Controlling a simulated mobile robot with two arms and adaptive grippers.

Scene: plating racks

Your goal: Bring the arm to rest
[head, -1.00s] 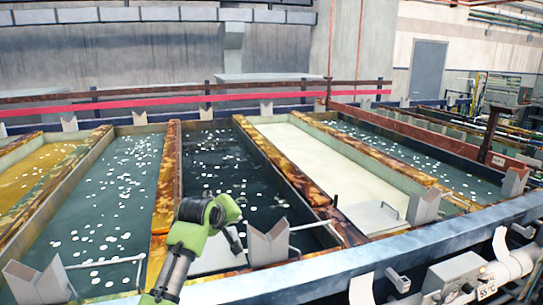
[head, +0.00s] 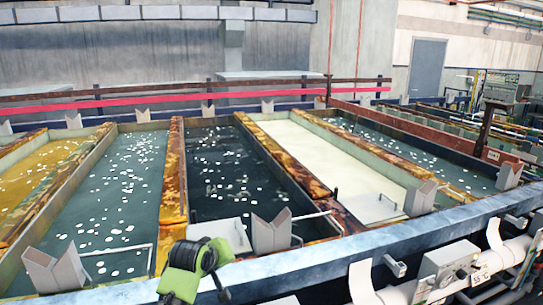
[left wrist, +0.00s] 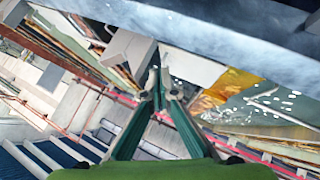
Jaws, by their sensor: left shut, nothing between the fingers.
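My left arm, green with black joints, is at the bottom centre of the head view, in front of the tanks' near edge. Its fingers are hard to make out there. In the left wrist view my left gripper (left wrist: 160,92) shows two dark green fingers closing to a point, shut with nothing between them. The grey metal rail (head: 330,245) of the tank row runs close by the arm in the head view. My right gripper is not in view.
Grey V-shaped brackets (head: 271,232) stand along the near rim. Behind them are open tanks, including a dark one (head: 225,165), a pale one (head: 310,160) and a yellow one (head: 40,172). White pipework (head: 450,270) is at the lower right.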

